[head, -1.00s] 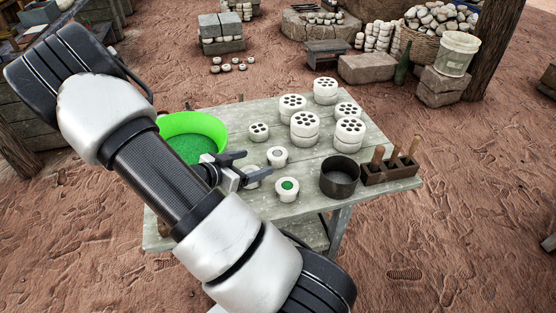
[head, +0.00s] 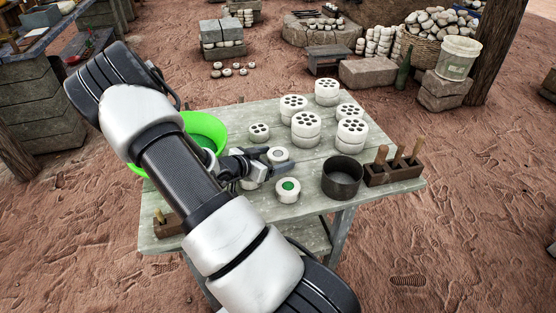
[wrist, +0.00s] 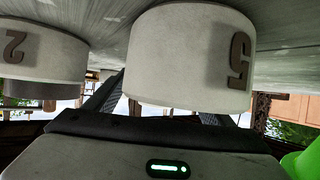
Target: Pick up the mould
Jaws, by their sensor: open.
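Small round white moulds stand on the table (head: 225,228). One with a grey top (head: 278,154) is at the tips of my gripper (head: 279,162). One with a green top (head: 288,189) stands nearer, and another (head: 249,184) is partly hidden below the gripper. In the wrist view, which looks upside down, a mould marked 5 (wrist: 190,55) is close in front, with the dark fingers behind its edges. A mould marked 2 (wrist: 40,48) is at the left. My gripper is open; I cannot tell whether it touches the mould.
A green bowl (head: 212,127) is left of the gripper. A dark round pan (head: 342,178) and a wooden tool block (head: 394,172) stand at the right. White pieces with holes, some stacked (head: 306,128), stand at the back.

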